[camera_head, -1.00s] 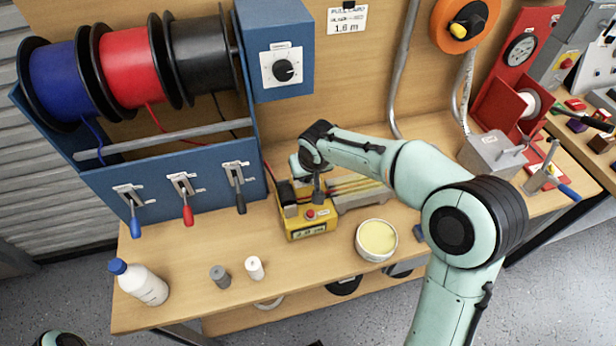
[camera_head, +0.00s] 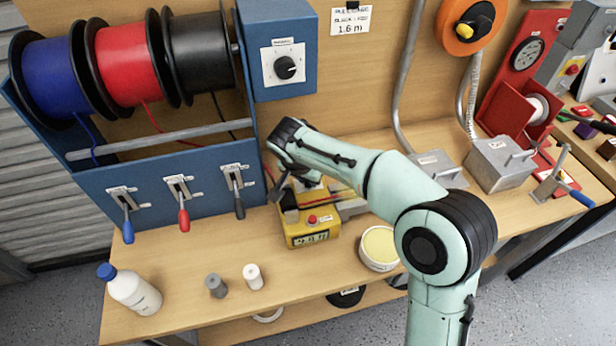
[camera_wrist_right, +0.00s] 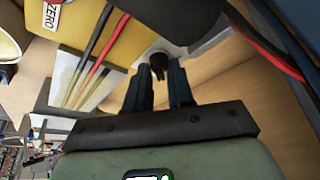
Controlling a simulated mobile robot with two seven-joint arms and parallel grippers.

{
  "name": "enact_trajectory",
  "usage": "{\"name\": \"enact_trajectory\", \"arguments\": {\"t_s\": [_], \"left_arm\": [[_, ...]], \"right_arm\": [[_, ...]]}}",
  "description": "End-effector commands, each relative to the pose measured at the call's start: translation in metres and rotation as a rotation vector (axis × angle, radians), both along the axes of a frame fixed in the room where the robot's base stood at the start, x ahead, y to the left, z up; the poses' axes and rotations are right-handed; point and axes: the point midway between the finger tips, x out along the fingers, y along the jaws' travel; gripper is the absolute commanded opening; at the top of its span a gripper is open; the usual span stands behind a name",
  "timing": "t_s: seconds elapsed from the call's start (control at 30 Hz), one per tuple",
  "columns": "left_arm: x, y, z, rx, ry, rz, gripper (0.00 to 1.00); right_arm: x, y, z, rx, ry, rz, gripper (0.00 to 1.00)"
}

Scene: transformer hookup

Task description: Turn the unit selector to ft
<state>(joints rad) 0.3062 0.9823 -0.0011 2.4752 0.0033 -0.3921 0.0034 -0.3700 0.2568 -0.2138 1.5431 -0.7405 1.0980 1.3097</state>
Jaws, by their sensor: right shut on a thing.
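A yellow length meter (camera_head: 325,228) with a red button and a small display sits on the bench in the head view; the display's reading is too small to make out. Its yellow body (camera_wrist_right: 110,45) and ZERO label also show in the right wrist view. The unit selector (camera_wrist_right: 157,60) appears as a small dark knob on a light grey face beside the yellow body. My right gripper (camera_wrist_right: 160,78) is shut on it, with one finger on each side. In the head view, the right gripper (camera_head: 278,190) is at the meter's left end. My left gripper is out of view.
A blue box with a black dial (camera_head: 285,68) is above. Blue, red and black reels with levers (camera_head: 182,200) stand at the left. A cream tub (camera_head: 379,247), a white bottle (camera_head: 135,292) and two small cylinders (camera_head: 253,276) are on the bench's front part.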

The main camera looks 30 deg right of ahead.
Motion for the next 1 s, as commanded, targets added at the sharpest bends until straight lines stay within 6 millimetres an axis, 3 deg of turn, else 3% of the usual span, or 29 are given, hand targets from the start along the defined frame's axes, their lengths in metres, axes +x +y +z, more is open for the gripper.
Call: {"name": "enact_trajectory", "arguments": {"t_s": [0.57, 0.6, 0.63, 1.0], "left_arm": [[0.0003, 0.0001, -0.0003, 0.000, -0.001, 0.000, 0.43], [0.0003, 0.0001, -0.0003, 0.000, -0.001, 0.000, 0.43], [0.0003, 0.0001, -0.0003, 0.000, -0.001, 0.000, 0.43], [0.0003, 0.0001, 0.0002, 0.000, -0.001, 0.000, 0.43]], "right_arm": [[0.0004, 0.0000, 0.0009, 0.000, -0.002, -0.031, 0.00], [0.0004, 0.0000, 0.0008, 0.000, -0.002, -0.031, 0.35], [0.0004, 0.0000, 0.0008, 0.000, -0.002, -0.030, 0.45], [-0.0003, 0.0017, 0.0043, 0.000, -0.002, -0.028, 0.46]]}}
